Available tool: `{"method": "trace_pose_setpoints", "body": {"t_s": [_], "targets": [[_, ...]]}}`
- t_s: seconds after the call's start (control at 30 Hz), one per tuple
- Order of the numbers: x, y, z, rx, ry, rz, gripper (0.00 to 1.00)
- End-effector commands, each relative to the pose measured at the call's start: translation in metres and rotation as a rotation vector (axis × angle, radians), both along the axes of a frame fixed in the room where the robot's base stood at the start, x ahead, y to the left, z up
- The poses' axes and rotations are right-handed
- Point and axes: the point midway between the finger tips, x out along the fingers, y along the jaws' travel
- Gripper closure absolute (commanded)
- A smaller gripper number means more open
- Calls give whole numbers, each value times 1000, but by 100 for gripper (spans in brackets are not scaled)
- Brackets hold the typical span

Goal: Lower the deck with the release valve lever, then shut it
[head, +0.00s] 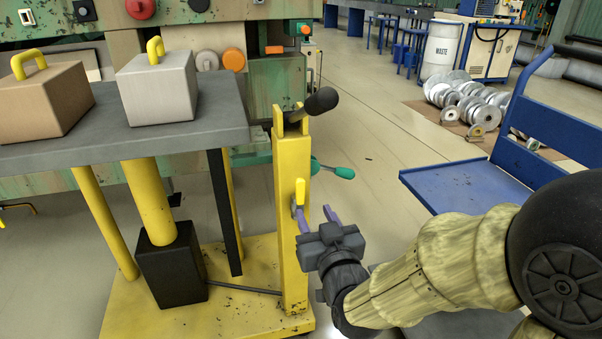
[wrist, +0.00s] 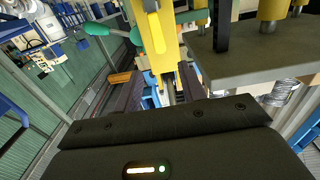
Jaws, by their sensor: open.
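The lift table has a grey deck (head: 95,135), raised well above its yellow base (head: 235,290). A yellow post (head: 290,255) stands at its right side and also shows in the wrist view (wrist: 163,45). The small yellow release valve lever (head: 300,191) points upward on the post's side facing right. My gripper (head: 314,211) is open in front of the post, its fingertips just below and right of the lever's handle. In the wrist view the open fingers (wrist: 156,88) frame the lower post, with nothing clearly held. Contact with the lever cannot be told.
Two boxes with yellow handles, one tan (head: 45,100) and one light grey (head: 158,88), sit on the deck. A black-gripped pump handle (head: 320,102) tops the post. A blue cart (head: 450,185) stands at right. A green machine (head: 270,85) is behind.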

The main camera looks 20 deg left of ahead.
Motion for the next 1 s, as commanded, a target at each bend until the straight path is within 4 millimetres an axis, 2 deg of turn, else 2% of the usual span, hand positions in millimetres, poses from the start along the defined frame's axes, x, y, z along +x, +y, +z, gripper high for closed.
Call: {"method": "trace_pose_setpoints", "body": {"t_s": [0.4,0.87,1.0], "targets": [[17,10,5,0,4,0,59],[30,19,2,-2,3,-2,59],[52,32,-1,1,-4,-3,59]]}}
